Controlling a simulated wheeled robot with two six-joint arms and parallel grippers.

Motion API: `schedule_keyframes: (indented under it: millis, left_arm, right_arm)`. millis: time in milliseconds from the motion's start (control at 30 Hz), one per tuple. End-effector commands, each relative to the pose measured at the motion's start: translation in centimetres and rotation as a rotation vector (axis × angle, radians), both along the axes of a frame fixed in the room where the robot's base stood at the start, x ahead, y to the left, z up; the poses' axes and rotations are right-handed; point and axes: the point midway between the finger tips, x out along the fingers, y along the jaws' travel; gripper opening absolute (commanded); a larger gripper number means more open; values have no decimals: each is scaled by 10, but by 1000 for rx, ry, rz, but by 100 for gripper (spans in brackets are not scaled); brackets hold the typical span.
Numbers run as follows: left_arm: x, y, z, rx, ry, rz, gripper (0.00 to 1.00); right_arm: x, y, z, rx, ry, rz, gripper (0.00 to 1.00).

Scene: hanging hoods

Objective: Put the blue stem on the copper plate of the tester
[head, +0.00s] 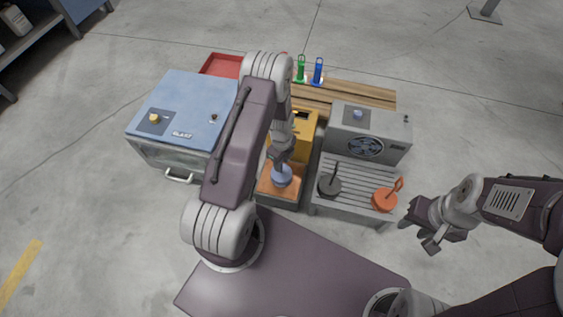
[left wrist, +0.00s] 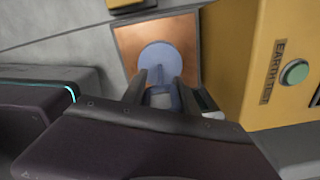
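The blue stem (head: 281,178) has a round base that appears to lie flat on the copper plate (left wrist: 132,42) in front of the yellow tester (left wrist: 247,55). The stem also shows in the left wrist view (left wrist: 159,60), its upright handle between my left gripper's fingers. My left gripper (head: 281,158) is low over the plate. Its fingertips straddle the handle, with a visible gap beside the thin post, so it looks open. The arm hides part of the tester in the head view. My right gripper (head: 418,236) is open and empty, right of the grey rack.
A blue cabinet (head: 178,107) with a front handle stands left. A slatted grey rack (head: 358,181) holds a black stem (head: 329,186) and an orange stem (head: 384,200). A grey fan box (head: 375,128) stands behind it. Green (head: 300,70) and bright blue (head: 318,72) items stand farther back.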

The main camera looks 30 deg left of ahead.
Motion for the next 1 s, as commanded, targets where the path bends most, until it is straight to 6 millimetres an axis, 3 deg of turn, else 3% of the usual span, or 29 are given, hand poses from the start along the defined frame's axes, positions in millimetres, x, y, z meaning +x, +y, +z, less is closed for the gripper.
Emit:
schedule_keyframes:
  millis: [33,100,433,800,1000]
  left_arm:
    - [0,0,0,0,0,0,46]
    - [0,0,0,0,0,0,57]
    - [0,0,7,0,-1,0,57]
    - [0,0,100,1,-2,0,57]
    - [0,0,122,0,0,0,57]
  right_arm:
    - [0,0,0,0,0,0,36]
    - [0,0,0,0,0,0,36]
    - [0,0,4,0,0,0,36]
    - [0,0,65,0,0,0,36]
    - [0,0,76,0,0,0,36]
